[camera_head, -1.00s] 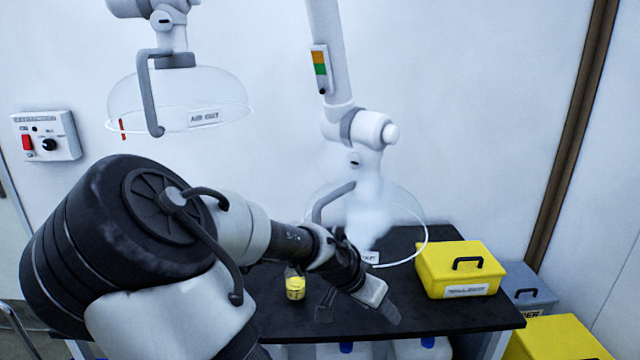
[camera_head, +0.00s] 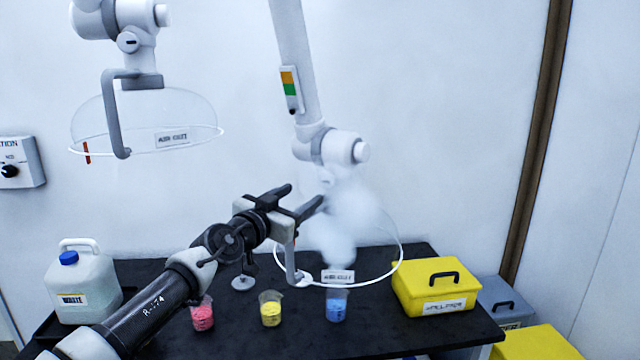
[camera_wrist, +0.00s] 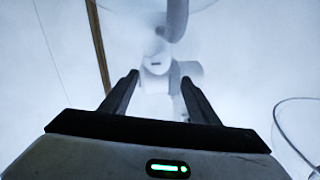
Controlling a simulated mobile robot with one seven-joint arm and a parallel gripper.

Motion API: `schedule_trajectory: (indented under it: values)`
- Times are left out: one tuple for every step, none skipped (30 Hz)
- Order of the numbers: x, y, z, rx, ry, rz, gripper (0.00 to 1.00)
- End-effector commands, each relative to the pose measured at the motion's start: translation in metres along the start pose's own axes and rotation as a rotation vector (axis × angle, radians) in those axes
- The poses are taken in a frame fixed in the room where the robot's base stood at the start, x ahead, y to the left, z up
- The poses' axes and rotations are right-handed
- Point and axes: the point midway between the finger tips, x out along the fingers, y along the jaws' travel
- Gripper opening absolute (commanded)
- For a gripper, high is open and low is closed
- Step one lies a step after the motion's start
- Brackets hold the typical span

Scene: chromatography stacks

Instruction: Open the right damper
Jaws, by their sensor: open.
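The right extraction arm (camera_head: 345,147) hangs from above and ends in a clear hood (camera_head: 398,262) with a grey handle. What looks like its damper, a small dark bar on a white round face, shows in the wrist view (camera_wrist: 155,63). It sits just beyond and between the fingertips in that picture. In the head view, pale vapour and my fingers blur this joint. My gripper (camera_head: 306,196) is open and empty, raised above the bench beside the joint, left of it. Its two dark fingers also show in the wrist view (camera_wrist: 160,79). I cannot tell any contact.
A left extraction arm (camera_head: 128,40) with a hood hangs at upper left. On the black bench (camera_head: 400,325) are a waste jug (camera_head: 85,285), red (camera_head: 202,315), yellow (camera_head: 270,311) and blue (camera_head: 337,306) beakers, and a yellow box (camera_head: 440,285). Vapour (camera_head: 345,215) drifts above the blue beaker.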

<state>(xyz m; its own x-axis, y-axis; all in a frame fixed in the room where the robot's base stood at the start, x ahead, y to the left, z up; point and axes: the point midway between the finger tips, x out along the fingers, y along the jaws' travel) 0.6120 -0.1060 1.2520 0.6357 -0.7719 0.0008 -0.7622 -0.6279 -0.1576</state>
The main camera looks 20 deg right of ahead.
Motion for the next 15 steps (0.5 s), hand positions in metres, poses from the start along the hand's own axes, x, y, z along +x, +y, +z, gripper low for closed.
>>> schedule_trajectory:
  values:
    - [0.013, 0.001, -0.002, 0.001, 0.000, 0.003, 0.55]
    - [0.020, 0.002, -0.001, 0.001, -0.001, 0.004, 0.55]
    - [0.029, 0.001, -0.001, 0.000, -0.001, 0.003, 0.55]
    - [0.035, 0.001, -0.001, 0.000, 0.000, 0.003, 0.55]
    - [0.042, 0.001, -0.002, 0.000, 0.000, 0.003, 0.55]
    - [0.051, 0.002, -0.001, 0.000, -0.001, 0.004, 0.55]
    - [0.057, 0.001, -0.001, 0.000, -0.001, 0.003, 0.55]
    - [0.063, 0.001, -0.001, -0.001, 0.000, 0.003, 0.55]
    - [0.070, 0.001, -0.001, -0.001, 0.000, 0.002, 0.55]
    - [0.075, 0.001, -0.001, -0.001, 0.000, 0.002, 0.55]
    - [0.080, 0.001, -0.001, -0.001, -0.001, 0.002, 0.55]
    - [0.086, 0.001, -0.001, -0.001, -0.001, 0.002, 0.55]
    - [0.089, 0.000, -0.001, -0.002, 0.000, 0.001, 0.55]
    - [0.093, 0.001, -0.001, -0.002, 0.000, 0.002, 0.55]
    - [0.097, 0.001, -0.001, -0.002, 0.000, 0.001, 0.55]
